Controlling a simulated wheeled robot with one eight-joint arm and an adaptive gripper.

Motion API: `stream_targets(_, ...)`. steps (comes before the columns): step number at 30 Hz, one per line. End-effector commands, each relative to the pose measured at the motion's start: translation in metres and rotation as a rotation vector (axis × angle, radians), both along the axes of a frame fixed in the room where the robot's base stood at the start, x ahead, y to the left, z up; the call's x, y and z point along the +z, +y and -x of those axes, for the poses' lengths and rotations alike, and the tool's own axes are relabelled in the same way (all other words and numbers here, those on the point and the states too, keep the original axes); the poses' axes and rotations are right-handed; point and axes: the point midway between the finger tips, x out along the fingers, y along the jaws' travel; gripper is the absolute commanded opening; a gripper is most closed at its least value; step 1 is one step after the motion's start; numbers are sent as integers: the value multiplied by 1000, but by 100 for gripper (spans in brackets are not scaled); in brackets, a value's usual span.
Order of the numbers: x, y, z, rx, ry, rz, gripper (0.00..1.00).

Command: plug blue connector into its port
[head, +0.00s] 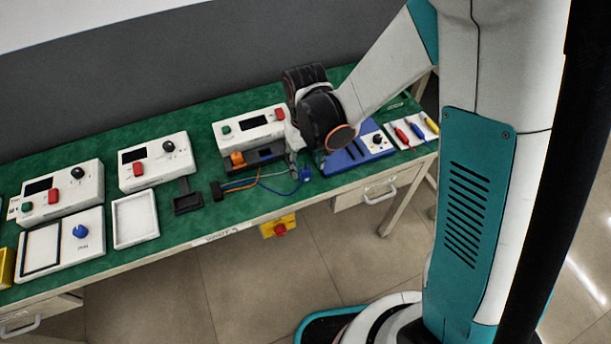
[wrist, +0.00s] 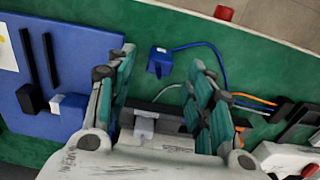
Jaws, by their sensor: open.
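The blue connector (head: 306,174) lies at the end of a blue cable on the green bench, near the front edge. In the wrist view the blue connector (wrist: 159,63) shows at the fingertips' end of the gap, apart from both fingers. My gripper (wrist: 163,58) is open, with a finger on either side and nothing held. In the head view my gripper (head: 294,163) is low over the bench beside the blue connector, mostly hidden by the wrist. A dark unit with a grey block (wrist: 145,126) lies between the finger bases. I cannot tell which opening is the blue port.
A white control box (head: 250,125) stands behind an orange connector (head: 237,158). A blue device (head: 358,151) is right of my gripper. Orange and grey cables run left to a black block (head: 217,191). Screwdrivers (head: 415,131) lie far right. Green bench beside the blue connector is clear.

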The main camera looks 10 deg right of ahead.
Motion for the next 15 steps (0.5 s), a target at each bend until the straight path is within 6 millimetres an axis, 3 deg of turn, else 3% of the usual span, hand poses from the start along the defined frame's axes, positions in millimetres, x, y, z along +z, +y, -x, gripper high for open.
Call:
stream_targets(1, -13, 0, -1, 0, 0, 0, 48)
stream_targets(4, -23, 0, 0, 0, 0, 0, 48)
stream_targets(11, -24, 0, 0, 0, 0, 0, 48)
stream_targets(15, -24, 0, 0, 0, 0, 0, 22)
